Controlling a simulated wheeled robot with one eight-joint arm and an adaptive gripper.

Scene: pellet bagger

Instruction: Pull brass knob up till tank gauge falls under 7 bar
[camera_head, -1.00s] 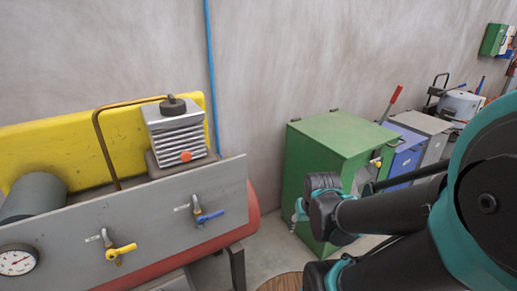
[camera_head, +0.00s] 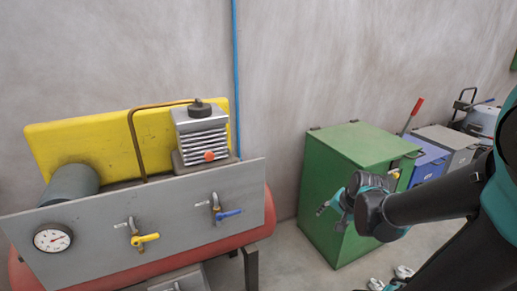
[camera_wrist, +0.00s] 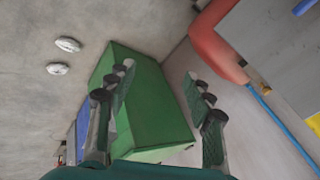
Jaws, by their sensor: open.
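The red tank (camera_head: 262,232) lies behind a grey panel (camera_head: 90,220) at the left in the head view. A round white gauge (camera_head: 52,239) is on the panel's left end; its reading is too small to tell. No brass knob is clear in the head view. In the wrist view, a small brass-coloured part (camera_wrist: 265,89) shows by the red tank end (camera_wrist: 215,45); I cannot tell whether it is the knob. My gripper (camera_head: 333,215) is open and empty, right of the tank and in front of the green cabinet. Its spread fingers (camera_wrist: 158,77) also show in the wrist view.
A yellow-handled valve (camera_head: 146,238) and a blue-handled valve (camera_head: 228,213) sit on the panel. A motor block with an orange knob (camera_head: 209,156) stands above. The green cabinet (camera_head: 345,160) is right of the tank, with free floor (camera_head: 285,262) between. A blue hose (camera_head: 235,60) runs down the wall.

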